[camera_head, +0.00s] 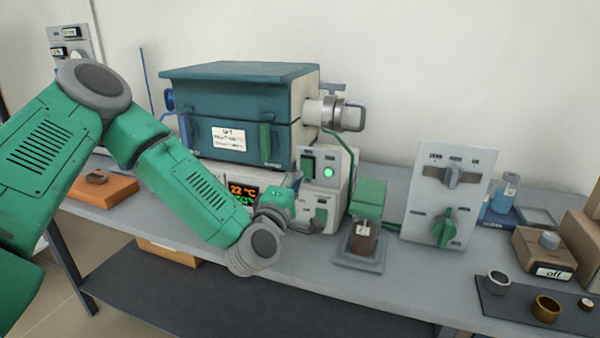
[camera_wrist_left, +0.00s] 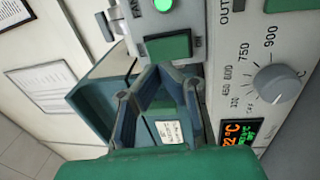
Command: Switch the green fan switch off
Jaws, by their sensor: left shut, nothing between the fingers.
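The green fan switch (camera_head: 308,165) is a dark green rocker on the pale box at the right of the teal furnace (camera_head: 240,110). A lit green lamp (camera_head: 328,171) is beside it. In the left wrist view the switch (camera_wrist_left: 168,46) shows close up, near a partly visible FAN label and the glowing lamp (camera_wrist_left: 163,5). My right gripper is not in view.
A display (camera_head: 242,192) and a dial (camera_wrist_left: 277,84) are close to my left gripper.

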